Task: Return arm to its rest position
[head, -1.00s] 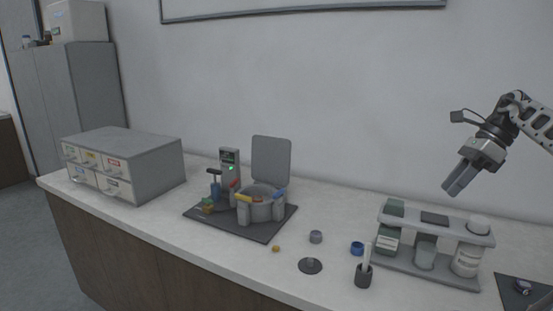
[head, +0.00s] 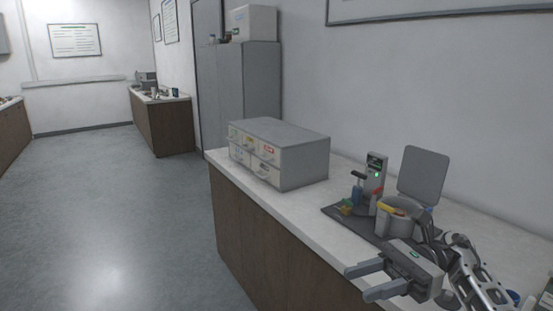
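My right gripper (head: 357,284) is low at the right of the head view, at the front edge of the counter. Its two fingers point left and stand apart with nothing between them, so it is open and empty. My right arm runs behind it to the lower right corner. The mounting press (head: 397,217), with its grey lid (head: 422,174) raised, stands just behind the gripper in the picture. The gripper and arm hide part of the press's base and the counter near it. My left gripper is not in view.
A grey drawer cabinet (head: 305,160) stands on the white counter (head: 297,207), left of the press. A tall grey cupboard (head: 248,90) is behind it. Open floor (head: 120,210) lies to the left. Another counter (head: 160,123) stands at the far back.

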